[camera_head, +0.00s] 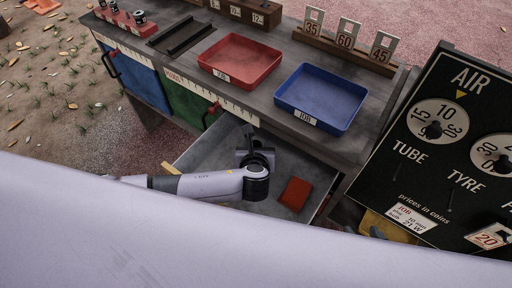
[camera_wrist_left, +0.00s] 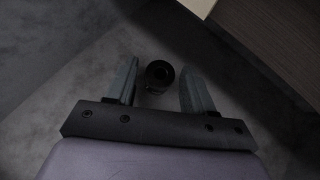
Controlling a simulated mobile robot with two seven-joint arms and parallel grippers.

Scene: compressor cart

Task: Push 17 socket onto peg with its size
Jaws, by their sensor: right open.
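In the left wrist view a dark round socket (camera_wrist_left: 158,75) stands in the open drawer (camera_head: 222,146) with its open end facing the camera. No size mark can be read on it. My left gripper's two fingers (camera_wrist_left: 160,85) are apart on either side of it, with gaps visible. In the head view my left gripper (camera_head: 256,160) reaches down into the drawer and hides the socket. A red rack (camera_head: 126,24) at the back left holds several small dark sockets on pegs; its size labels are too small to read. My right gripper is not seen.
A red tray (camera_head: 240,60) and a blue tray (camera_head: 320,97) sit on the bench top. A red-orange block (camera_head: 295,193) lies in the drawer. A wooden block (camera_head: 245,12) with number labels stands at the back. A black coin panel (camera_head: 450,150) bounds the right side.

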